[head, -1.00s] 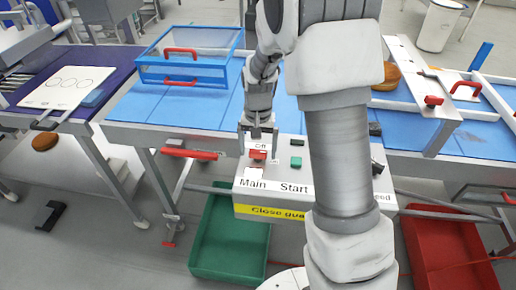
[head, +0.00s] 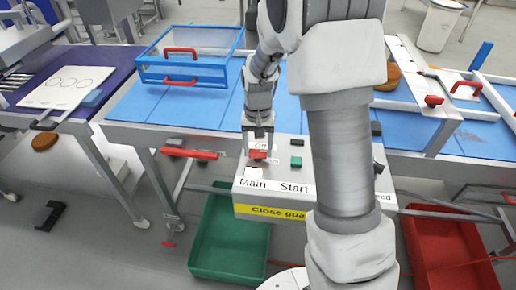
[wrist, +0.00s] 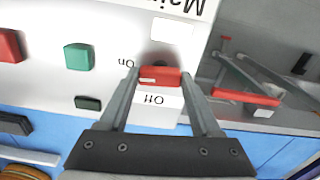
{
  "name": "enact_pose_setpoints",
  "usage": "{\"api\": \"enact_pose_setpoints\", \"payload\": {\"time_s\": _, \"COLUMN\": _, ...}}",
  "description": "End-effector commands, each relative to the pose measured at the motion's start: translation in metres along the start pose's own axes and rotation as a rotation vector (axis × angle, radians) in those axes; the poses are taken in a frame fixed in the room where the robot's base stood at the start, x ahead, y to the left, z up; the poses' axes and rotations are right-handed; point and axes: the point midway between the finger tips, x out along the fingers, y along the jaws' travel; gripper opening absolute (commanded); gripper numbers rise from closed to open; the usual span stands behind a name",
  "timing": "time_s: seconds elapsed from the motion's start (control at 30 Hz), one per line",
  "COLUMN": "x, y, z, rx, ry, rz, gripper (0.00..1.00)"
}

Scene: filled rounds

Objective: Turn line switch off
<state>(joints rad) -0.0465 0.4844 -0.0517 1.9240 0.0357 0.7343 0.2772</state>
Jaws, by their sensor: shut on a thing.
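The line switch is the red handle (head: 257,154) on the white control panel (head: 237,181), above the word "Main". In the wrist view the red handle (wrist: 160,77) sits between my fingertips, right beside the "Off" label (wrist: 153,100); the "On" label (wrist: 126,63) is to its left. A dark round part (wrist: 159,59) shows just beyond the handle. My gripper (head: 258,150) reaches down to the panel and is shut on the red handle. It also shows in the wrist view (wrist: 161,80). My fingers partly cover the switch in the head view.
A green button (wrist: 78,57) and a red button (wrist: 8,46) are on the same panel. A blue guard frame (head: 190,75) with red handles stands on the blue conveyor behind. A green crate (head: 215,268) and a red crate (head: 445,240) are below.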

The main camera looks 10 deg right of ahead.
Motion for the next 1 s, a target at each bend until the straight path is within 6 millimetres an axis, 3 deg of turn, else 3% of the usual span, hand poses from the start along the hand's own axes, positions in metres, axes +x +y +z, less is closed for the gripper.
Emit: {"api": "enact_pose_setpoints", "payload": {"time_s": 1.0, "x": -0.0016, "y": 0.0, "z": -0.0006, "rx": -0.922, "ry": 0.002, "rz": -0.001, "gripper": 0.09}}
